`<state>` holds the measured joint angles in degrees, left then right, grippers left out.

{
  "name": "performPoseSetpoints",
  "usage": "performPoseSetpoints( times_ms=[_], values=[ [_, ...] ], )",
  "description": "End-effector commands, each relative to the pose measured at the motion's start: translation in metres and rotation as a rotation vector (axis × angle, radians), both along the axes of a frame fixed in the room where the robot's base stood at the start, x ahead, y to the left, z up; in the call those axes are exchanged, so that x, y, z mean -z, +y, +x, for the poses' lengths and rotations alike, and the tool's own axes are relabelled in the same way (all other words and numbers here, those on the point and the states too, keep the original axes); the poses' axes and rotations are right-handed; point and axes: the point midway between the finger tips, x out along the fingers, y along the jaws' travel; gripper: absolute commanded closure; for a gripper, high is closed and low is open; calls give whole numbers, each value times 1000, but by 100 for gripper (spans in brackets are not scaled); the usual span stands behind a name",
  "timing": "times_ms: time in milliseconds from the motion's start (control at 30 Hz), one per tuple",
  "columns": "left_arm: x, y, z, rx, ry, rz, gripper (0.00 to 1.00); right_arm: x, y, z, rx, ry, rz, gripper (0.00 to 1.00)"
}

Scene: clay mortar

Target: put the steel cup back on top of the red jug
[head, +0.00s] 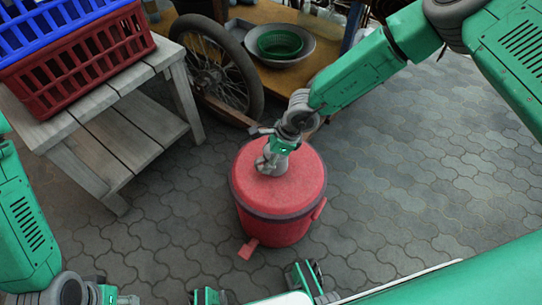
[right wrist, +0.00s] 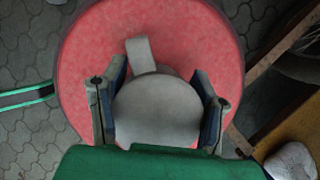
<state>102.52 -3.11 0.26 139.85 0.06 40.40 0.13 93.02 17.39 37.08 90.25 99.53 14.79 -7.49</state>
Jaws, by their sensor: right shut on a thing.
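The red jug (head: 278,207) stands upright on the paving in the middle of the head view, with a dark band below its round lid. Its lid (right wrist: 205,40) fills much of the right wrist view. My right gripper (head: 270,163) is over the lid, left of its middle. It is shut on the grey steel cup (right wrist: 157,108), whose handle (right wrist: 140,54) points away from my wrist. I cannot tell whether the cup touches the lid.
A wooden bench (head: 120,145) with red (head: 90,60) and blue crates stands at the left. A spoked wheel (head: 220,70) and a low wooden table (head: 272,13) with a pan and green basket (head: 280,43) are behind the jug. The paving to the right is clear.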

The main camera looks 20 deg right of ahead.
Motion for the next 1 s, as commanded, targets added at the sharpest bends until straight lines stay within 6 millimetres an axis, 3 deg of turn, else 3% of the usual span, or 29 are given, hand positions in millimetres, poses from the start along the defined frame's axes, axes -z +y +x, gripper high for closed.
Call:
performPoseSetpoints(
  times_ms=[1000],
  values=[
    [7, 0, 0, 0, 0, 0, 57, 11, 0, 0, 3, 0, 3, 74]
  ],
)
